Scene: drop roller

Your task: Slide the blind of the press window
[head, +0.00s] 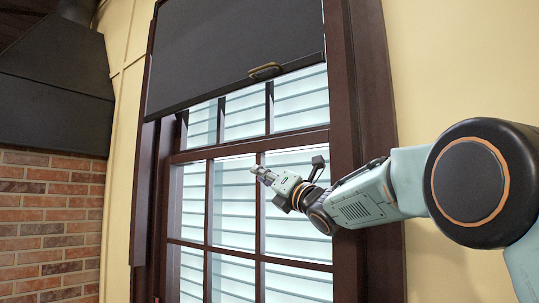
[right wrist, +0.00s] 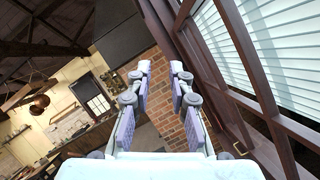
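The dark grey blind (head: 225,50) covers the upper part of the window in the head view. A small tan-edged handle (head: 265,70) sits on its lower edge. The brown-framed window (head: 262,140) shows pale slatted panes below the blind; it also shows at the right of the right wrist view (right wrist: 262,85). My right gripper (head: 262,173) is in front of the panes, below the handle and apart from it. In the right wrist view its two fingers (right wrist: 161,70) stand apart with nothing between them. My left gripper is not in view.
A brick wall (head: 50,225) and a black hood (head: 55,85) are at the left. Cream wall (head: 455,60) lies right of the window. The right wrist view shows a kitchen counter (right wrist: 75,145) and roof beams (right wrist: 60,45) farther off.

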